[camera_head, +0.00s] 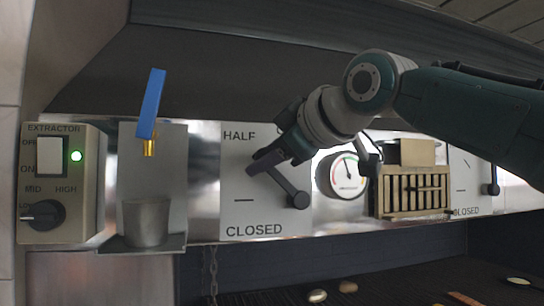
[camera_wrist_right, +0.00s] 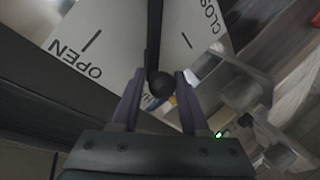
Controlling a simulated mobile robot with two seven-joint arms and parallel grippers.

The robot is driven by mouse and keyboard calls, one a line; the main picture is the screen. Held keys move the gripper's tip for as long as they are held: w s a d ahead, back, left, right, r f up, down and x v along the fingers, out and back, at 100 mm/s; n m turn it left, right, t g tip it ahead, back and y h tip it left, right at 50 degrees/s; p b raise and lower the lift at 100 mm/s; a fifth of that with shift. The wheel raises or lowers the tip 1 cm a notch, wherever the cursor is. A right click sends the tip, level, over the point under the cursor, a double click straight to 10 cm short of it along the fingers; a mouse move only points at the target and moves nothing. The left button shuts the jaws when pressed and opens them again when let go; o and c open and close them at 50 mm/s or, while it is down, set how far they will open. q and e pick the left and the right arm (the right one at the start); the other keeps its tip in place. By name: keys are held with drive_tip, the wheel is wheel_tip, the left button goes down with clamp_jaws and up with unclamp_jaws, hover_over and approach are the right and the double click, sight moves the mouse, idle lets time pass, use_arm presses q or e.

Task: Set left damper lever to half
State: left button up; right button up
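The left damper plate (camera_head: 240,211) is a white panel marked HALF at its upper left and CLOSED at its bottom. Its dark lever (camera_head: 281,181) runs from a pivot at the right up and left toward the HALF label. In the right wrist view the lever's round knob (camera_wrist_right: 162,86) sits between the fingers of my right gripper (camera_wrist_right: 161,76), with HALF partly hidden behind it. The fingers appear apart, with slim gaps beside the knob. In the head view my right gripper (camera_head: 266,165) covers the lever's end and part of the plate. My left gripper is not in view.
A gauge (camera_head: 342,175) and a brass slatted box (camera_head: 411,193) stand right of the plate. A second damper plate (camera_head: 463,173) is at far right. A blue-handled tap (camera_head: 151,103), metal cup (camera_head: 146,222) and extractor box (camera_head: 83,208) are at left. The dark grill lies below.

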drive_tip(key=o, duration=0.4)
drive_tip(key=shift+c, duration=0.2)
drive_tip(key=shift+s+d+b, duration=0.35)
drive_tip(key=shift+s+b, duration=0.1)
drive_tip(key=shift+b, duration=0.2)
drive_tip(key=b+v, duration=0.5)
drive_tip(key=v, duration=0.3)
drive_tip(key=shift+s+d+r+b, duration=0.15)
drive_tip(key=shift+s+r+b, duration=0.05)
drive_tip(key=shift+s+b, duration=0.1)
drive_tip(key=shift+f, duration=0.1)
